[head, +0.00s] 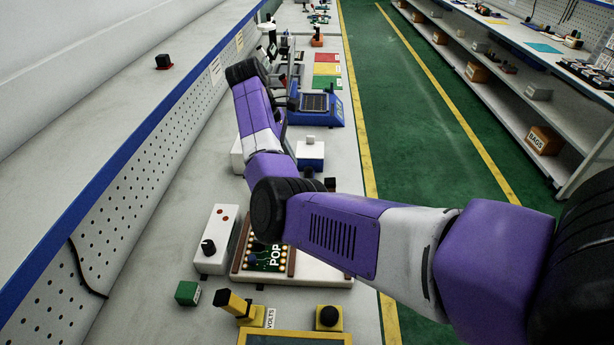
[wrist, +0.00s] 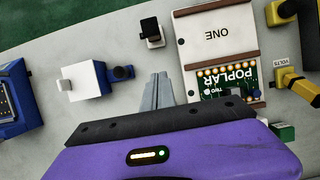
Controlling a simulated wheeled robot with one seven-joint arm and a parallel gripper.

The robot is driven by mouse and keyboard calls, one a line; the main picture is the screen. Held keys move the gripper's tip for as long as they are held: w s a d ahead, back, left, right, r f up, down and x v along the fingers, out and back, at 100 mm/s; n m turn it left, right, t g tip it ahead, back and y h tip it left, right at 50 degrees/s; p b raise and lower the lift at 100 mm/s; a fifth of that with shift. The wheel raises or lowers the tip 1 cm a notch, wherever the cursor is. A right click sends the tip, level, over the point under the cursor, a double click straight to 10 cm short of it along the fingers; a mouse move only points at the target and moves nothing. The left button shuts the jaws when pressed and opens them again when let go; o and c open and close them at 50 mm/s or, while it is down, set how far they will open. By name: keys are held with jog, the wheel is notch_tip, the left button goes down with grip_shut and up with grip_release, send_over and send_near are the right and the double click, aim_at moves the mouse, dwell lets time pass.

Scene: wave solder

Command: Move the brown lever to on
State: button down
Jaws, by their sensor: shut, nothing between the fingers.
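I cannot pick out a lever that is clearly brown in either view. A yellow lever (head: 231,303) on a yellow base labelled VOLTS stands at the front of the bench. It also shows at the right of the wrist view (wrist: 292,82). A small black-topped piece (wrist: 150,30) stands just beyond my fingers in the wrist view. In the head view my arm hides the gripper and part of the bench.
A white box with a black knob (head: 217,238) stands beside the board. A green block (head: 188,293) and a yellow box with a black knob (head: 329,318) are near the front. A blue-and-white box (wrist: 84,80) is left of my fingers. A green-floored aisle (head: 420,120) runs right.

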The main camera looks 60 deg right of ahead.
jog(key=s+d+f+p, duration=0.2)
jog(key=s+d+f, duration=0.1)
jog(key=s+f, duration=0.4)
jog(key=shift+f, duration=0.8)
jog(key=shift+d, duration=0.15)
